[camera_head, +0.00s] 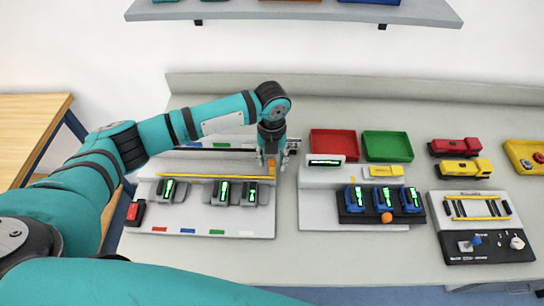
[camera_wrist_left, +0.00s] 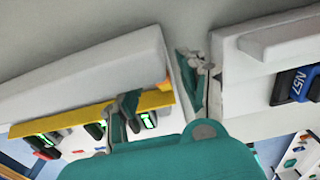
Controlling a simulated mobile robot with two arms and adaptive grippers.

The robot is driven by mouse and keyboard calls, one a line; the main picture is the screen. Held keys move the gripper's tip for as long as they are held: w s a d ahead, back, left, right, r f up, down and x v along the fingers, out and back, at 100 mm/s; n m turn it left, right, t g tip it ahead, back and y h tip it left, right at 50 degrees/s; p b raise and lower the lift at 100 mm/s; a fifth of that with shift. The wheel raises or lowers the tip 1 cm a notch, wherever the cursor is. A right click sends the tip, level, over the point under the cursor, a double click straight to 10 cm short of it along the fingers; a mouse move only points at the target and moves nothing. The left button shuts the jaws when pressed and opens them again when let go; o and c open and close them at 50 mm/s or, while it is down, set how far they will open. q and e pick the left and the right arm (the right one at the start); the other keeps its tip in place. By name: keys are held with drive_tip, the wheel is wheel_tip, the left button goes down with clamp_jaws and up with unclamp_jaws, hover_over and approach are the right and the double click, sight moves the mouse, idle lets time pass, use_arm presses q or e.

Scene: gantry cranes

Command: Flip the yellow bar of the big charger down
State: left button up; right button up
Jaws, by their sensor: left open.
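The big charger (camera_head: 215,222) is the wide white unit at the left of the bench, with several dark packs with green-lit displays in it. Its yellow bar (camera_head: 205,177) runs lengthwise above the packs, along the raised back part. In the left wrist view the yellow bar (camera_wrist_left: 62,121) passes behind one finger. My left gripper (camera_head: 271,160) is open at the bar's right end, with its fingers pointing down. In the left wrist view the fingers (camera_wrist_left: 162,95) are spread near that end; I cannot tell whether they touch the bar. My right gripper is not in view.
A smaller white charger (camera_head: 318,205) with blue packs stands close to the right of the gripper. Red (camera_head: 334,144) and green (camera_head: 388,146) trays lie behind it. A black-and-white panel (camera_head: 490,250) is at the far right. The bench front is clear.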

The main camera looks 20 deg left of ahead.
use_arm(q)
drive_tip(key=shift+c, duration=0.2)
clamp_jaws()
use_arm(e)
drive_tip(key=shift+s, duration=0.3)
use_arm(q)
drive_tip(key=shift+s+d+r+t+p, duration=0.1)
drive_tip(key=shift+s+r+t+p, duration=0.3)
drive_tip(key=shift+t+p, duration=0.55)
drive_tip(key=shift+s+d+r+t+y+p, duration=0.2)
drive_tip(key=shift+s+t+y+p, duration=0.35)
drive_tip(key=shift+t+p, duration=0.5)
drive_tip(key=t, duration=0.1)
drive_tip(key=s+t+y+p, duration=0.1)
drive_tip(key=shift+d+t, duration=0.15)
drive_tip(key=shift+t, duration=0.25)
drive_tip(key=shift+s+d+f+t+y, duration=0.1)
drive_tip(key=shift+s+t+y, duration=0.25)
drive_tip(key=shift+t, duration=0.6)
drive_tip(key=shift+s+d+f+t+y, duration=0.1)
drive_tip(key=shift+s+t, duration=0.3)
drive_tip(key=shift+t, duration=0.55)
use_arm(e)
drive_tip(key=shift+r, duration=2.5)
